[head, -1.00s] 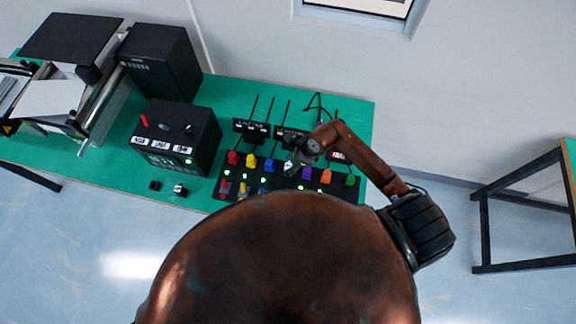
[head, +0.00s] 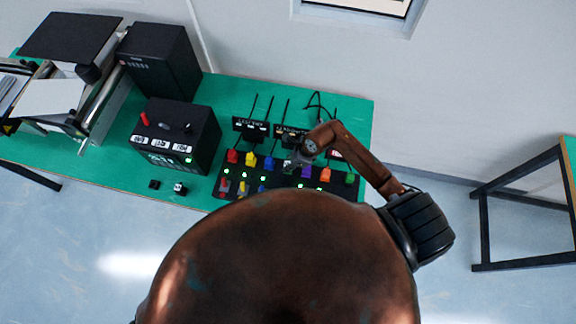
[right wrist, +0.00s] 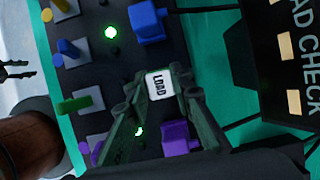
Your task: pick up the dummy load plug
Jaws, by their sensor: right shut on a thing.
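The dummy load plug (right wrist: 160,84), a block with a white face reading "LOAD", shows in the right wrist view between the fingers of my right gripper (right wrist: 160,92). The fingers are shut on it. It is at the black panel (head: 272,189), between a blue plug (right wrist: 150,24) and a purple plug (right wrist: 178,140). I cannot tell whether it is seated or lifted. In the head view my right gripper (head: 293,163) is over the panel's back row and mostly hides the plug. My left gripper is not in view.
More coloured plugs, such as an orange one (head: 325,174), stand close along the panel. Small black display stands (head: 250,127) are behind it. A black box with switches (head: 177,139) stands left on the green table (head: 230,92). Two small blocks lie near the front edge.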

